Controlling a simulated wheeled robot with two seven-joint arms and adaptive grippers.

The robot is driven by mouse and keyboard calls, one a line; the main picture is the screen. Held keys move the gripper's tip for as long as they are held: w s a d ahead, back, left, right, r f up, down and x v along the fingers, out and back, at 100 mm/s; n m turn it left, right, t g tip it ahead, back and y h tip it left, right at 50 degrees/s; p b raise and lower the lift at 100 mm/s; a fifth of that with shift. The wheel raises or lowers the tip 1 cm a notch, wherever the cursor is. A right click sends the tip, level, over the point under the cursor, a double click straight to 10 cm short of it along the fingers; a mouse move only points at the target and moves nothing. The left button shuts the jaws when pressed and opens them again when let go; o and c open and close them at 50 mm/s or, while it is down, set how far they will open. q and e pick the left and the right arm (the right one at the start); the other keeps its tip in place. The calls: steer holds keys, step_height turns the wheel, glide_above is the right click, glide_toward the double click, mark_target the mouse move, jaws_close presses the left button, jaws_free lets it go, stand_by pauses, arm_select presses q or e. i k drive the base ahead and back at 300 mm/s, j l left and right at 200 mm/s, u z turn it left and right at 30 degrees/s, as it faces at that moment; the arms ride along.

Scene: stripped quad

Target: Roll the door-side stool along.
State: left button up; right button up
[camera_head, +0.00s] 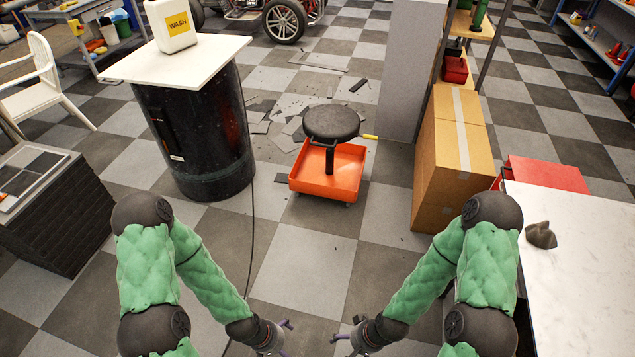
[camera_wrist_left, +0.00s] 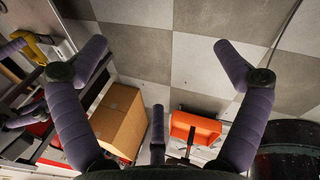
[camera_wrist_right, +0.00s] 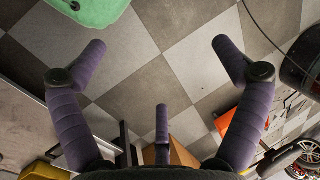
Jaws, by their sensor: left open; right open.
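A rolling stool (camera_head: 331,125) with a round black seat and an orange tray base stands on the checkered floor ahead, apart from both grippers. A yellow-ended handle sticks out on its right. Its orange tray shows in the left wrist view (camera_wrist_left: 195,128), and an orange part shows in the right wrist view (camera_wrist_right: 229,122). My left gripper (camera_head: 285,335) is open and empty at the bottom of the head view. My right gripper (camera_head: 338,345) is open and empty close beside it. No door shows clearly.
A black drum (camera_head: 195,135) with a white board and a WASH jug (camera_head: 172,25) stands left of the stool. Cardboard boxes (camera_head: 455,155) stand to its right. Broken tiles (camera_head: 285,115) lie behind it. A thin cable (camera_head: 252,225) runs along the floor. The floor in front is otherwise clear.

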mark_target(327, 165)
steer(key=i+j, duration=0.25)
steer(key=i, duration=0.2)
steer(key=i+j, duration=0.2)
steer(key=i, duration=0.3)
steer(key=i+j, duration=0.25)
steer(key=i, duration=0.2)
steer(key=i+j, duration=0.2)
steer(key=i, duration=0.3)
steer(key=i+j, duration=0.25)
steer(key=i, duration=0.2)
steer(key=i+j, duration=0.2)
steer(key=i, duration=0.3)
